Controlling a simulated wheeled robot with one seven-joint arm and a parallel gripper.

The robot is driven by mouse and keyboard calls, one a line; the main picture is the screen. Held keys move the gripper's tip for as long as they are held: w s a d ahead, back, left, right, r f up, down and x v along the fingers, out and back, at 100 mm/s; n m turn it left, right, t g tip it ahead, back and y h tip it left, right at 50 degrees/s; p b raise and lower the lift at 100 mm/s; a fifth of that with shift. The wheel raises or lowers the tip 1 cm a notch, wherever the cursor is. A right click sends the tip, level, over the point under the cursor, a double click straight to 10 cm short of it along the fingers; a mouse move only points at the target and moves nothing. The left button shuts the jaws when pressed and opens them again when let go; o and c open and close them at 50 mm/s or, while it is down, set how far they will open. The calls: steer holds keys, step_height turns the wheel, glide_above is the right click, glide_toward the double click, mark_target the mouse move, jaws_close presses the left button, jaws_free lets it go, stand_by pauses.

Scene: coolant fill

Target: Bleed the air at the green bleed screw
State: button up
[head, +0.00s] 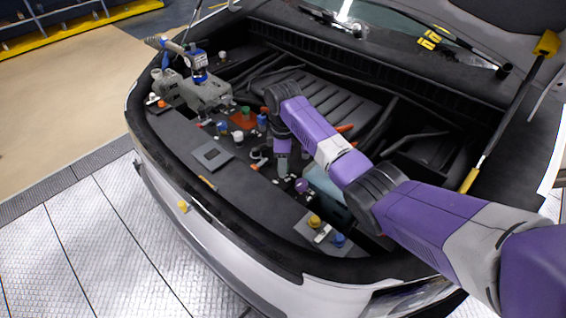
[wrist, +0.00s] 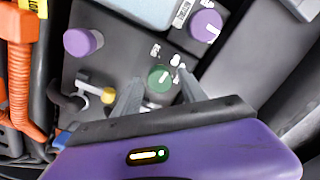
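The green bleed screw (wrist: 160,78) is a round green knob with a pale slot mark, seen in the wrist view on a dark panel. My gripper (wrist: 158,84) is open, with one grey finger on each side of the screw. I cannot tell whether the fingers touch it or how far above the panel they are. In the head view my gripper (head: 283,166) points down into the engine bay of the car, and I cannot make out this screw there.
Two purple knobs, one at left (wrist: 83,42) and one at upper right (wrist: 206,25), flank the green screw. A yellow-tipped fitting (wrist: 107,96) lies close to the left finger. An orange hose (wrist: 20,85) runs along the left. A blue-and-grey filler device (head: 198,68) stands at the bay's far left corner.

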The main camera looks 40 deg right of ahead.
stand_by(0.3)
steer(key=shift+r+b, duration=0.5)
steer(key=shift+r, duration=3.4)
